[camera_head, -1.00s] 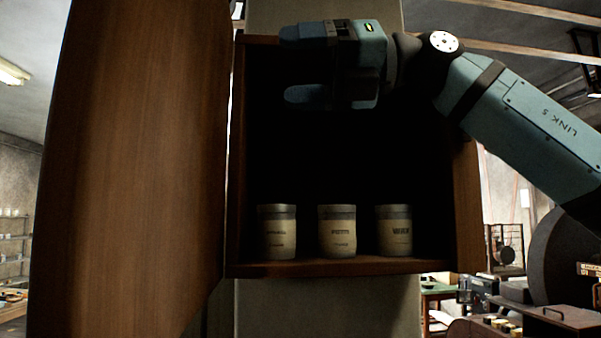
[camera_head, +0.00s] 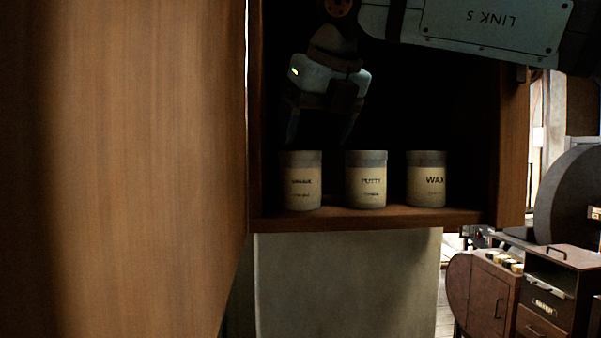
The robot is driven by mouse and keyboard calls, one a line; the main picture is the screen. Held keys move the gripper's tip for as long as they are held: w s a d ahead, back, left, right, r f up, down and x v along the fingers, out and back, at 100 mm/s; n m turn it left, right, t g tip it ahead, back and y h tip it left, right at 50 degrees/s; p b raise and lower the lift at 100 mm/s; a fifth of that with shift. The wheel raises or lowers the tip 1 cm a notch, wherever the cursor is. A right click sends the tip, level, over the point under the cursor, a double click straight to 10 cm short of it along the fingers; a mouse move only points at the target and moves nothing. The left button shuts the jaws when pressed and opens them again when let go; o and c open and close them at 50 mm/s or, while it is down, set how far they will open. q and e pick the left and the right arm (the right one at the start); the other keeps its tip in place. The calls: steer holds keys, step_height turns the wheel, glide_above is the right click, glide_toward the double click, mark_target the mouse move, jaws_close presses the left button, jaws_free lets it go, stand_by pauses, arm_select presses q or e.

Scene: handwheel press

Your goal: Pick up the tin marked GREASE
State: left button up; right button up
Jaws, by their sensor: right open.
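Three tins stand upright in a row on the floor of an open wooden cabinet. The left tin (camera_head: 302,181) has a cream label whose blurred word I cannot read surely; it could be GREASE. The middle tin (camera_head: 366,180) reads PUTTY and the right tin (camera_head: 426,180) reads WAX. My right gripper (camera_head: 320,138) reaches into the cabinet from above, fingers pointing down, open and empty. In the picture it hangs just above the gap between the left and middle tins, apart from both. Its fingers are dark against the dark interior. My left gripper is not in view.
The open cabinet door (camera_head: 140,170) fills the left side of the view. The cabinet's shelf edge (camera_head: 370,220) runs below the tins and its right side wall (camera_head: 513,150) bounds the opening. A drawer unit (camera_head: 549,300) stands outside at lower right.

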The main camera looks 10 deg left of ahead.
mark_target(300, 165)
steer(key=shift+w+a+f, duration=0.1)
steer(key=shift+a+f, duration=0.15)
steer(key=shift+f, duration=0.2)
steer(key=shift+w+a+f+p, duration=0.1)
steer(key=shift+a+f+p, duration=0.1)
steer(key=shift+p, duration=0.2)
steer(key=p+x, duration=0.1)
steer(key=x, duration=0.3)
steer(key=shift+w+d+r+p, duration=0.1)
steer(key=shift+p, duration=0.3)
steer(key=shift+w+f, duration=0.15)
steer(key=shift+f, duration=0.25)
steer(key=shift+c, duration=0.2)
steer(key=c, duration=0.7)
